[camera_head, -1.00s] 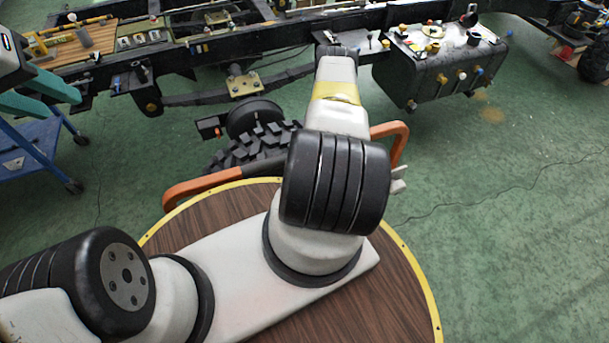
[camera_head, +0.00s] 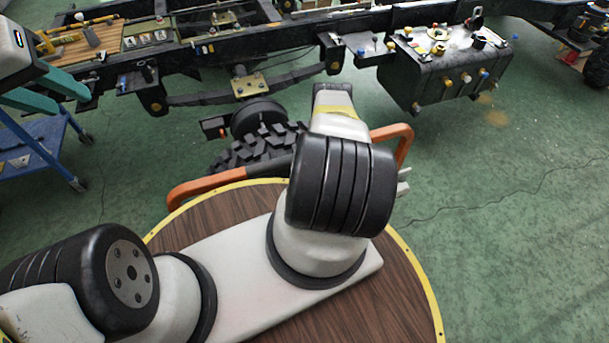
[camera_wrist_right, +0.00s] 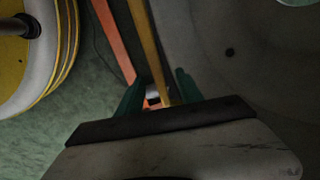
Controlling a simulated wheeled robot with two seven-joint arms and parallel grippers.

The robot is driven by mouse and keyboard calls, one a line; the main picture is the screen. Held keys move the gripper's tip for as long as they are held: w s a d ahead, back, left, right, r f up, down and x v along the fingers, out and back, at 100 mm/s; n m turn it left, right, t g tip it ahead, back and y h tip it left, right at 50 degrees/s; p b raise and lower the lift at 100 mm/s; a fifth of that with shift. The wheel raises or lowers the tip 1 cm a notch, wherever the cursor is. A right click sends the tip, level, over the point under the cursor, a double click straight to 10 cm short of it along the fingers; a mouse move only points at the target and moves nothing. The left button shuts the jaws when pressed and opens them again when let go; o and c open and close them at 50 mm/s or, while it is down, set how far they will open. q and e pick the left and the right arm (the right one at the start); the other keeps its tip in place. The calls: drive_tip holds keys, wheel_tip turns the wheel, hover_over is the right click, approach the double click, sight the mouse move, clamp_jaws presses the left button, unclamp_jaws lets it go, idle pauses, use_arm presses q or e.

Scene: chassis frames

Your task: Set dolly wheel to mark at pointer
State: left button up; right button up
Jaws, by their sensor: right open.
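A black knobby tyre (camera_head: 262,147) lies below the chassis in the head view, partly hidden by my arm. I cannot tell whether it is the dolly wheel; no pointer or mark can be made out. My left gripper (camera_head: 75,100) is at the upper left of the head view, its teal fingers apart and empty. My right gripper is not clear in the head view. In the right wrist view, its teal fingers (camera_wrist_right: 160,88) are open on either side of a yellow bar (camera_wrist_right: 148,50) and a small pale part (camera_wrist_right: 153,96). I cannot tell whether they touch these.
The black chassis frame (camera_head: 290,28) crosses the top, with a black tank (camera_head: 430,80) at right. A blue cart (camera_head: 35,150) stands at left. Orange bars (camera_head: 205,188) curve near the tyre. A yellow-rimmed disc (camera_wrist_right: 40,60) is left in the wrist view.

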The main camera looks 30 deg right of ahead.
clamp_jaws()
idle(1.3)
